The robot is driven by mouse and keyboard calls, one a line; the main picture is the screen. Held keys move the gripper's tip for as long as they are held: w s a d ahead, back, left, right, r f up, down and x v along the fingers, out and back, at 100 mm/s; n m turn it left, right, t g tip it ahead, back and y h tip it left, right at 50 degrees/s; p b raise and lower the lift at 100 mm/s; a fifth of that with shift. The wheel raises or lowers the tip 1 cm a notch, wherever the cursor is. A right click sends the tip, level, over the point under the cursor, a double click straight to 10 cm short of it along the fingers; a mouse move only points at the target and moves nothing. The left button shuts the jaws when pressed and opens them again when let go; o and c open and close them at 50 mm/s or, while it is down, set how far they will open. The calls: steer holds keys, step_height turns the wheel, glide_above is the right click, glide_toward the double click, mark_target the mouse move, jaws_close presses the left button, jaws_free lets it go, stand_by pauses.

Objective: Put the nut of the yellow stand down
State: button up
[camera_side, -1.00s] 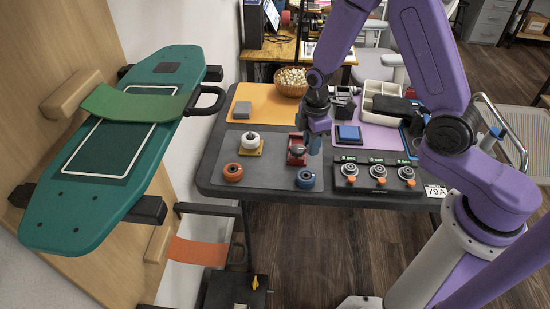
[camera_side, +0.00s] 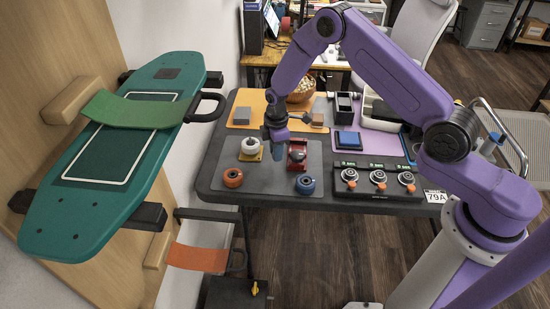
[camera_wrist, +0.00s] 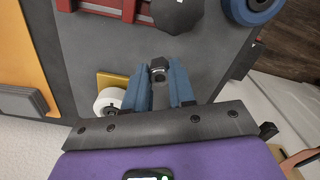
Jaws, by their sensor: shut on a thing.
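The yellow stand (camera_side: 248,158) sits on the grey mat with a white wheel (camera_side: 251,145) on it. In the wrist view, the yellow stand (camera_wrist: 112,79) and the white wheel (camera_wrist: 108,101) are left of my fingers, partly hidden. My gripper (camera_side: 277,153) is just right of the stand in the side view. In the wrist view, my gripper (camera_wrist: 159,74) is shut, its blue fingers pinching a small dark nut (camera_wrist: 158,65) at their tips. The nut is over bare mat, apart from the stand. I cannot tell its exact height.
A red stand (camera_side: 297,155) with a dark round part is right of my gripper. An orange wheel (camera_side: 233,177) and a blue wheel (camera_side: 305,184) lie at the mat's front. Bare mat (camera_side: 270,183) lies between the loose wheels.

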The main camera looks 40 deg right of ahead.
mark_target(275, 166)
steer(key=shift+w+f, duration=0.2)
steer(key=shift+f, duration=0.05)
steer(key=shift+w+f, duration=0.1)
steer(key=shift+f, duration=1.5)
steer(key=shift+f, duration=0.15)
steer(key=o, duration=0.9)
